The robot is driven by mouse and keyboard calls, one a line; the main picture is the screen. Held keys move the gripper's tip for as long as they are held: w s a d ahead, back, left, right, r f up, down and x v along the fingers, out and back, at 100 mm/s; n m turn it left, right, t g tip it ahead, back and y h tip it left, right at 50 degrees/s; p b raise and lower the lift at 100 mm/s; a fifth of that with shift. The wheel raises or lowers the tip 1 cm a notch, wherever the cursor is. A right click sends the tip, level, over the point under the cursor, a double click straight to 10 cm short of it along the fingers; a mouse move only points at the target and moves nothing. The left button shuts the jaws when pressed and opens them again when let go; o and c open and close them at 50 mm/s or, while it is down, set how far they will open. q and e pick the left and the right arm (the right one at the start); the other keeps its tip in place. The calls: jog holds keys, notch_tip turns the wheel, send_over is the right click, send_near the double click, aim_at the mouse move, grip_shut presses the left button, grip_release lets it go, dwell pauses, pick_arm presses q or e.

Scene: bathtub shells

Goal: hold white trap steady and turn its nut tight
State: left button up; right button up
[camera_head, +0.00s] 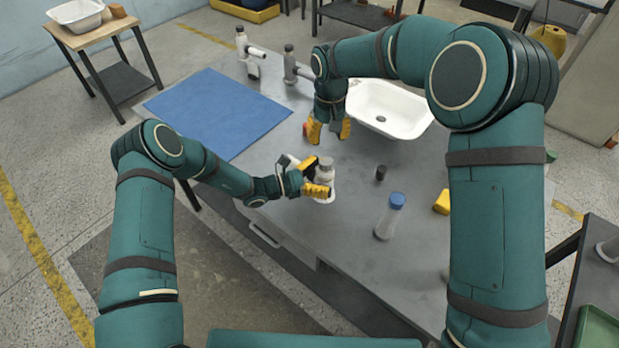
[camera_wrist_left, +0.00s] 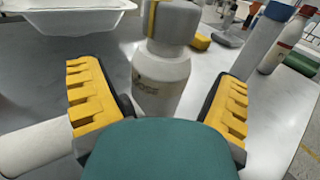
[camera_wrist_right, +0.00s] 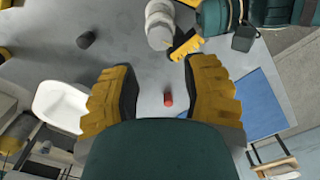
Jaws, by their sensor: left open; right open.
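The white trap (camera_head: 326,178) stands upright on the grey table, with its grey nut (camera_head: 326,162) on top and a side pipe pointing left. My left gripper (camera_head: 318,178) is open, with its fingers on either side of the trap. In the left wrist view the trap body (camera_wrist_left: 160,85) is between the yellow fingers, with visible gaps, and the nut (camera_wrist_left: 172,22) rises above them. My right gripper (camera_head: 328,130) is open and empty, pointing down over the table behind the trap. In the right wrist view the trap (camera_wrist_right: 160,25) is beyond the fingertips.
A white tub (camera_head: 390,108) lies behind and right. A small red object (camera_wrist_right: 168,98) is below my right gripper. A dark cylinder (camera_head: 380,173), a blue-capped bottle (camera_head: 390,217) and a yellow block (camera_head: 442,202) are right. Two similar fittings (camera_head: 246,55) (camera_head: 291,65) stand behind the blue mat (camera_head: 218,112).

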pick_arm(q)
jog(key=shift+w+d, duration=0.1)
jog(key=shift+d, duration=0.15)
